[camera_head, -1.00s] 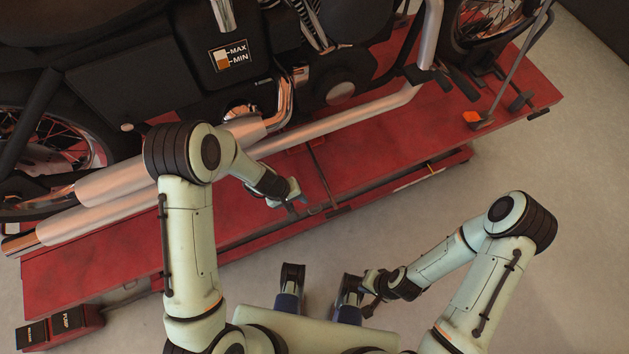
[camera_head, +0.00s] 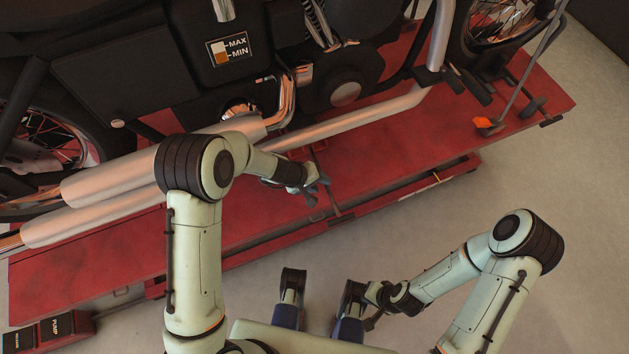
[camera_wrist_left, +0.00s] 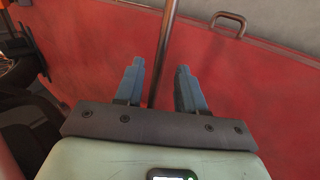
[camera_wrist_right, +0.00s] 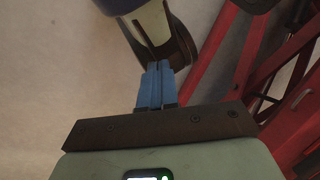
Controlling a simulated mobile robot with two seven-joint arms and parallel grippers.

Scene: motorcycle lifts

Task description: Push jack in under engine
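The motorcycle's engine (camera_head: 345,92) sits above the red lift deck. A thin brown rod (camera_head: 334,208) runs across the deck below it, near my left gripper (camera_head: 317,189). In the left wrist view the rod (camera_wrist_left: 165,50) appears between the two blue, spread fingers of my left gripper (camera_wrist_left: 160,85). The fingers are apart and I see no grip on the rod. I cannot tell whether this rod belongs to the jack; no jack body is clearly visible under the engine. My right gripper (camera_wrist_right: 156,85) has its fingers together, with nothing visible between them, low over the floor.
Silver exhaust pipes (camera_head: 110,187) run along the near side of the motorcycle. A small metal handle (camera_wrist_left: 229,19) stands on the red deck (camera_head: 375,175). A pedal unit (camera_head: 68,327) is at the lower left. Grey floor (camera_head: 540,190) is free at the right.

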